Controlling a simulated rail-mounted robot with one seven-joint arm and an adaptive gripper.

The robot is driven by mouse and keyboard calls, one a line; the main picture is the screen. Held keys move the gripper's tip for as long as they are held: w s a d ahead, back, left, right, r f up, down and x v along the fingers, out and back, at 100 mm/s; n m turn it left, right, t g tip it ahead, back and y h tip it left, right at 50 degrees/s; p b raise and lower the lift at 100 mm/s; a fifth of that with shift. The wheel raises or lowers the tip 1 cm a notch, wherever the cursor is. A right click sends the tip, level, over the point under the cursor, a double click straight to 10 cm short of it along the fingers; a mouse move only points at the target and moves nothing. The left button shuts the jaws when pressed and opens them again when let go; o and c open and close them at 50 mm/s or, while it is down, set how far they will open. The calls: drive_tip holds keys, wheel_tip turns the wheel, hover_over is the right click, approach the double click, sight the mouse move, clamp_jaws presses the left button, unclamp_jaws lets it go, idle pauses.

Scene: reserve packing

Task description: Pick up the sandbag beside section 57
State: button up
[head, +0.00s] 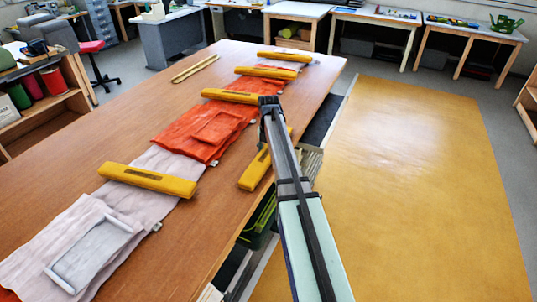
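Several long yellow bars with dark label strips, which look like the sandbags, lie on the wooden table (95,150). One yellow bar (147,178) lies across the pale pink cloth. Another yellow bar (230,96) lies at the far end of the orange-red cloth (190,137). A yellow bar (256,170) lies at the table's right edge, partly hidden behind my arm. Two more, a yellow bar (265,73) and a yellow bar (284,56), lie farther back. No section number is readable. My gripper (268,104) appears above the table's right side; its fingers are too small and dark to judge.
A pale frame-like piece (90,255) lies on the pale pink cloth (45,245). Two thin wooden strips (195,68) lie at the far left. A dark green crate (258,222) sits below the table's right edge. The yellow floor area (420,170) on the right is clear.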

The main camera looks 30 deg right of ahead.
clamp_jaws()
drive_tip(key=shift+r, duration=0.1)
